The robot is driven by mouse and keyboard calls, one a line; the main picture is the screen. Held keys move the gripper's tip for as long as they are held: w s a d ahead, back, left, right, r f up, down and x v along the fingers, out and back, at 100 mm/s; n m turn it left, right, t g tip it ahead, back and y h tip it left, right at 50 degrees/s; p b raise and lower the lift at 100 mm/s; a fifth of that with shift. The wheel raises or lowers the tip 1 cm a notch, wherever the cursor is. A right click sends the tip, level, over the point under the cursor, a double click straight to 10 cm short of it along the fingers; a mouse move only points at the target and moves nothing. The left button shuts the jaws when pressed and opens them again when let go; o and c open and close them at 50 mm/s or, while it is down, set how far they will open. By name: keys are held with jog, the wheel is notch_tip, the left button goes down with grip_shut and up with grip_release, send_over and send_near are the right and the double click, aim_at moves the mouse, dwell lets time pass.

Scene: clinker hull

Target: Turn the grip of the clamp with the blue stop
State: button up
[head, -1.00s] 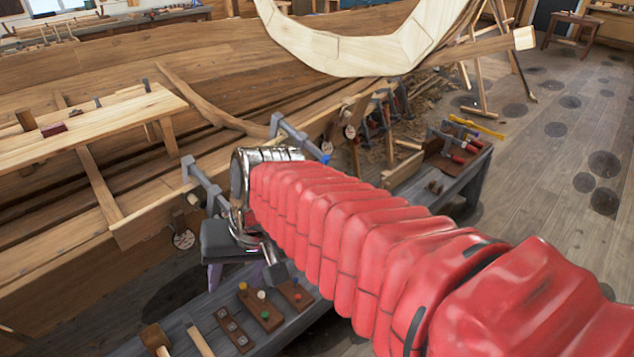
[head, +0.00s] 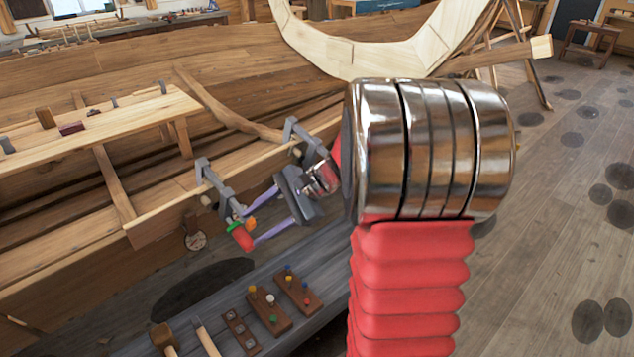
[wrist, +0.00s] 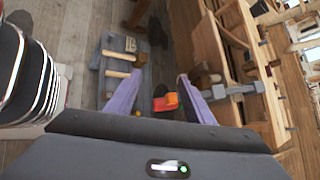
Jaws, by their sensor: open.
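Two grey clamps sit along the plank edge of the hull. The left clamp (head: 213,182) has a red grip (head: 241,237) at its lower end, with green and orange parts beside it. The right clamp (head: 293,130) shows only its upper part; its lower end and any blue stop are hidden behind my arm. My gripper (head: 250,228) is open, its purple fingers reaching toward the left clamp's grip. In the wrist view the red grip (wrist: 171,101) lies between the fingers, nearer the right one. I cannot tell whether they touch.
A grey bench (head: 335,262) below carries peg boards (head: 268,312), a mallet (head: 163,338) and a chisel (head: 206,338). A plank (head: 100,118) juts over the hull. Open floor lies right.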

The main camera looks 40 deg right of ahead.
jog(key=w+d+f+m+t, duration=0.25)
jog(key=d+m, duration=0.25)
jog(key=d, duration=0.4)
jog(key=w+d+f+m+t, duration=0.2)
jog(key=d+f+m+t, duration=0.2)
jog(key=d, duration=0.5)
jog(key=s+d+f+m+t+h, duration=0.2)
jog(key=d+f+m, duration=0.1)
jog(key=d, duration=0.6)
jog(key=s+d+f+m+t+h, duration=0.2)
jog(key=d+m, duration=0.4)
jog(key=d, duration=0.3)
notch_tip(320, 180, down, 3)
jog(key=shift+s+d+r+t+h, duration=0.15)
jog(key=shift+r+t+h, duration=0.05)
jog(key=shift+t+h, duration=0.55)
jog(key=w+a, duration=0.1)
jog(key=w, duration=0.8)
jog(key=w+a, duration=0.1)
jog(key=w, duration=0.3)
jog(key=shift+w+a, duration=0.3)
jog(key=shift+a, duration=0.05)
jog(key=shift+c, duration=0.3)
